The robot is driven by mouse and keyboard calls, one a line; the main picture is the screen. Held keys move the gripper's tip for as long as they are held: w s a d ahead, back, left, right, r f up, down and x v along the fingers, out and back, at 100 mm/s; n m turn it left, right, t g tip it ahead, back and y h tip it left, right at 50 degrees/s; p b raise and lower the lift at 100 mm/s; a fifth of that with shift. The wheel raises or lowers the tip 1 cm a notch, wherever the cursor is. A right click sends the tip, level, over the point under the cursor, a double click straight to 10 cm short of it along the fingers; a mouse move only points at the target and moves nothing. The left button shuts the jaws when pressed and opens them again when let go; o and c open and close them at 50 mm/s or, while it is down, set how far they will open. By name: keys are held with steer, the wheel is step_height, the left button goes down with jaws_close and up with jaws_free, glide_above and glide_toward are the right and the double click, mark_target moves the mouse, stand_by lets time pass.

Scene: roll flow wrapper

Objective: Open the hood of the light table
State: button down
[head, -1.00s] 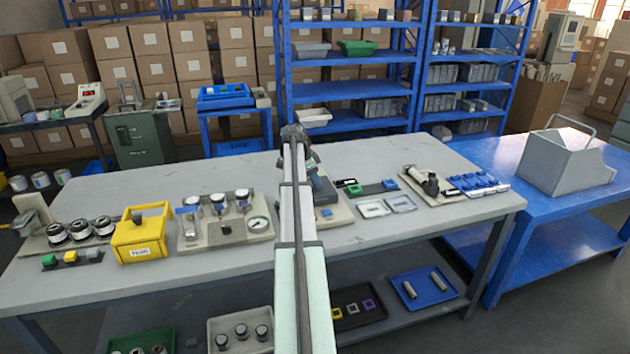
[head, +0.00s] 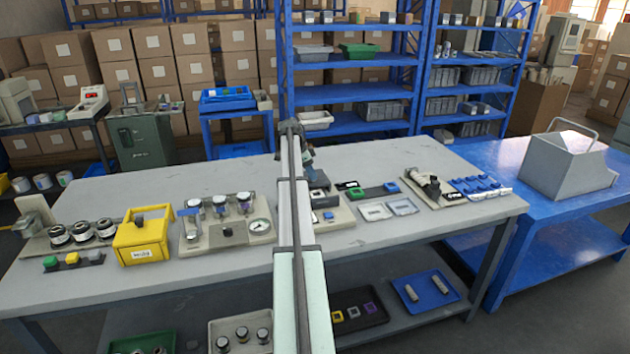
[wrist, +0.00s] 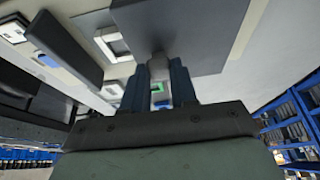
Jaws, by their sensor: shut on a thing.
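The light table (head: 340,218) is a cream base on the grey workbench, partly hidden behind my arm in the head view. In the wrist view its hood (wrist: 205,40) looks like a flat dark grey panel, tilted in the picture. My gripper (wrist: 158,66) has its two dark blue fingers closed on a small grey grip (wrist: 159,72) at the hood's edge. How far the hood stands open cannot be told clearly. My fingertips are hidden behind my arm in the head view.
To the right on the workbench (head: 420,232) are clear trays (head: 402,206), a dark strip with green and blue blocks, and a cream tool board. A gauge fixture (head: 228,232) and a yellow box (head: 143,242) stand to the left. Shelves stand behind.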

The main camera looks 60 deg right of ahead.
steer(key=w+d, duration=0.3)
steer(key=shift+w+d, duration=0.15)
steer(key=shift+d, duration=0.05)
steer(key=shift+a, duration=0.1)
steer(key=c, duration=0.9)
jaws_free()
steer(key=v, duration=1.3)
steer(key=shift+a+r, duration=0.1)
steer(key=shift+r, duration=0.3)
